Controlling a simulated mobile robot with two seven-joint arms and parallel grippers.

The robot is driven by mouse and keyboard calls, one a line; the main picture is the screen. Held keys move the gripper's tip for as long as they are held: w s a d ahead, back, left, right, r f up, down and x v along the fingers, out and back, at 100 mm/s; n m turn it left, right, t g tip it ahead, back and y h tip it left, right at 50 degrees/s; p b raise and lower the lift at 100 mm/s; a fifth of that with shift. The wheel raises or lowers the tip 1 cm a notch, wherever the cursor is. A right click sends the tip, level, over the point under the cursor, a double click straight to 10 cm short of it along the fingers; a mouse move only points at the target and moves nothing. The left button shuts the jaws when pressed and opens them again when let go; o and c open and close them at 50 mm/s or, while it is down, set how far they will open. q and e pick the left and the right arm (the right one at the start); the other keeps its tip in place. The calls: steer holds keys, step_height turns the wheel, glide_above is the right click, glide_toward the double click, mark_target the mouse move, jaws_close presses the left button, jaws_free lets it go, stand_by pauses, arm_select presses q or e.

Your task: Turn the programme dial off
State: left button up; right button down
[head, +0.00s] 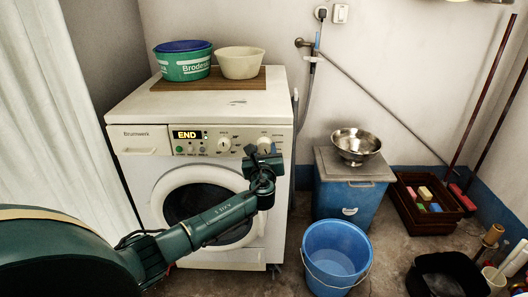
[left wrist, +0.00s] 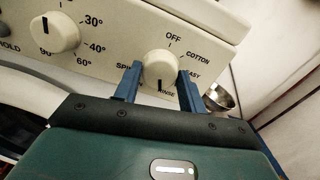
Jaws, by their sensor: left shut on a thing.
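The programme dial (left wrist: 160,66) is a round cream knob at the right of the washing machine's panel. Around it I read OFF at the top, COTTON, EASY, RINSE and SPIN, some partly hidden. Its black mark is at the lower side, near RINSE and away from OFF. The dial also shows in the head view (head: 264,142), just above my gripper. My left gripper (left wrist: 159,88) is shut on the dial, one blue finger on each side. The washing machine (head: 128,168) has its round door closed, and its display (head: 187,134) reads END. My right gripper is not in view.
A temperature dial (left wrist: 54,33) sits left of the programme dial. A green tub (head: 184,68) and a cream bowl (head: 240,66) stand on a board on the machine. A blue bucket (head: 336,255) and a blue bin (head: 345,198) with a metal bowl (head: 356,146) stand right.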

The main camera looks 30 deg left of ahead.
arm_select(q)
steer(key=n+b, duration=0.1)
steer(key=n, duration=0.2)
steer(key=shift+f+n, duration=0.1)
steer(key=shift+n, duration=0.2)
steer(key=n+b, duration=0.1)
steer(key=n, duration=0.2)
steer(key=shift+n+b, duration=0.3)
steer(key=shift+b, duration=0.05)
steer(key=shift+n, duration=0.5)
steer(key=n+b, duration=0.3)
steer(key=n, duration=0.2)
steer(key=n+b, duration=0.2)
steer(key=n, duration=0.3)
steer(key=n+b, duration=0.2)
steer(key=n, duration=0.3)
steer(key=n+b, duration=0.1)
steer(key=n, duration=0.5)
steer(key=shift+n, duration=1)
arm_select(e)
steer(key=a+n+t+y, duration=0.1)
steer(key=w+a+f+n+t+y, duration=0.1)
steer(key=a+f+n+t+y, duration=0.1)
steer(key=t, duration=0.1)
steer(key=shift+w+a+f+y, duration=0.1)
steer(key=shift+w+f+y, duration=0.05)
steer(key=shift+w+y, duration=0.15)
arm_select(q)
steer(key=shift+n, duration=0.3)
